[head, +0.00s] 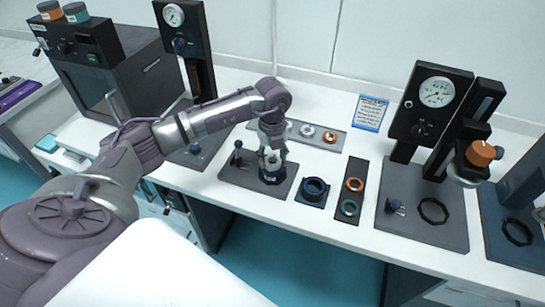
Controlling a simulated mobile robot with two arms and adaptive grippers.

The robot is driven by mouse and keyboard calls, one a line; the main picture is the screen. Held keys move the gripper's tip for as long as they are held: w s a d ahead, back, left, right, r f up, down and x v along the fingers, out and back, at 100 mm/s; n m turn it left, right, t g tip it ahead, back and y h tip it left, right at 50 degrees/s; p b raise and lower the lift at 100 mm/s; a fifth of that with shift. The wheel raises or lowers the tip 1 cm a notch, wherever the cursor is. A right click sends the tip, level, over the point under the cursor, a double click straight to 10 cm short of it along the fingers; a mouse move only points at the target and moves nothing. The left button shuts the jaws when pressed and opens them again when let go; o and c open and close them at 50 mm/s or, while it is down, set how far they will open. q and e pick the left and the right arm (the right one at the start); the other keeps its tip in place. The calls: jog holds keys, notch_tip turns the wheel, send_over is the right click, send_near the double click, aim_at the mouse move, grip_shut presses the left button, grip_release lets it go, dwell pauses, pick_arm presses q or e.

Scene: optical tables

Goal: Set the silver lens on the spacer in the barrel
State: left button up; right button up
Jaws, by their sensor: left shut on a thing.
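My left gripper (271,165) points down over the dark blue barrel (272,178), which stands on a dark base plate (235,181). Its fingers are shut on a small pale part at the barrel's mouth. It looks like the silver lens, but the fingers mostly hide it. I cannot tell whether the part touches anything inside the barrel. The spacer is not visible in the barrel from here. My right gripper is not in view.
A blue ring part (314,187) sits right of the barrel. A narrow dark tray (343,218) holds a copper ring (355,184) and a teal-rimmed ring (348,207). Behind, another tray holds a silver ring (307,131) and a copper ring (330,137). A gauge stand (425,115) rises at right.

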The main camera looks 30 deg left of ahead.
pick_arm(q)
jog(key=o, duration=1.2)
